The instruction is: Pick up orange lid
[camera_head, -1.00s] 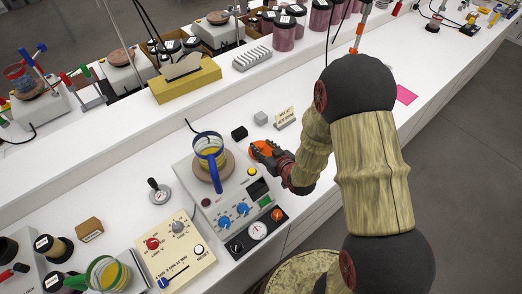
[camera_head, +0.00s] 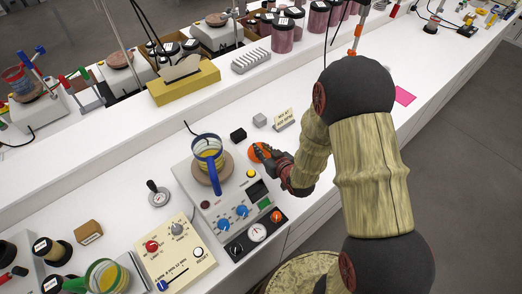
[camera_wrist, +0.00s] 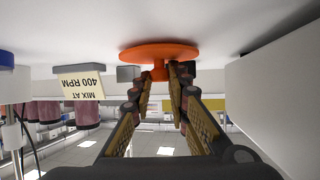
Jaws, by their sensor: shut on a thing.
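The orange lid (camera_head: 258,153) is a flat disc with a small knob. It lies at the bench surface just right of the hot plate with the blue-handled beaker. In the wrist view the lid (camera_wrist: 159,52) shows its broad disc against the white bench, with the knob between the fingertips. My gripper (camera_wrist: 160,72) is shut on the lid's knob. In the head view my gripper (camera_head: 268,155) comes from the right and covers part of the lid. I cannot tell whether the lid touches the bench.
A beaker (camera_head: 208,155) with yellow liquid stands on the hot plate (camera_head: 222,205) to the left. A black block (camera_head: 238,135), a grey cube (camera_head: 260,120) and a "mix at 400 rpm" sign (camera_head: 284,119) stand behind.

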